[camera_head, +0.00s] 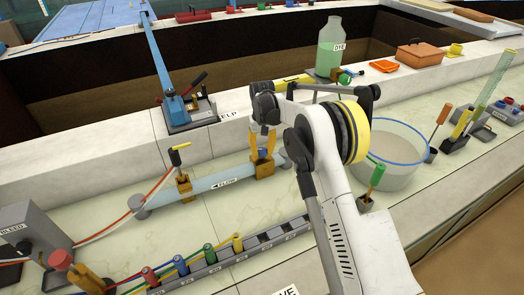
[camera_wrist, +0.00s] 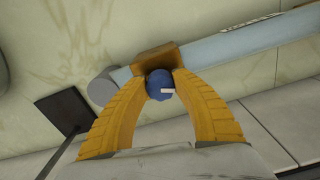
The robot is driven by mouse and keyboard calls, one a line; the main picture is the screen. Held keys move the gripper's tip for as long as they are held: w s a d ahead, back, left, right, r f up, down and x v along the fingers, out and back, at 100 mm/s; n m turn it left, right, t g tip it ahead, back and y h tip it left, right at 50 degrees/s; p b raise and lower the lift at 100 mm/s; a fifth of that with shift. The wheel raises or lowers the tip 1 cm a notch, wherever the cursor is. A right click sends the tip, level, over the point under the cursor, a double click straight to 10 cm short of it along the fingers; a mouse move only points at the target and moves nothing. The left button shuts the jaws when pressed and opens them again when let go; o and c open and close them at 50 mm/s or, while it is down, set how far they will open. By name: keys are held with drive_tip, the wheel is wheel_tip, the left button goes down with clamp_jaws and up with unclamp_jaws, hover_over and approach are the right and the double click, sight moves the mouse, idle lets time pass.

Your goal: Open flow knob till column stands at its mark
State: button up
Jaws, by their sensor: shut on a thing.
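The blue flow knob (camera_wrist: 160,84) sits on a brown valve block (camera_wrist: 155,60) on the light blue pipe (camera_wrist: 240,45). My gripper (camera_wrist: 161,91) is shut on the knob, with one yellow finger on each side of it. A small white mark shows on the knob's face. In the head view, my gripper (camera_head: 264,146) reaches down onto the valve at the right part of the pipe (camera_head: 222,182), which bears a FLOW arrow pointing left. A clear upright tube (camera_head: 490,82) with markings stands far right; I cannot tell its liquid level or whether it is the column.
A rack with coloured plugs (camera_head: 222,258) lies in front. A clear round basin (camera_head: 392,160) and a green-handled tool (camera_head: 375,178) are to the right. A green DYE bottle (camera_head: 330,48) stands behind my arm.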

sight(263, 149)
drive_tip(key=n, duration=0.5)
drive_tip(key=shift+d+n, duration=0.1)
drive_tip(key=shift+n, duration=0.2)
drive_tip(key=n, duration=0.5)
drive_tip(key=shift+w, duration=0.1)
idle(0.3)
drive_tip(key=o, duration=1.2)
wheel_tip(263, 149, up, 12)
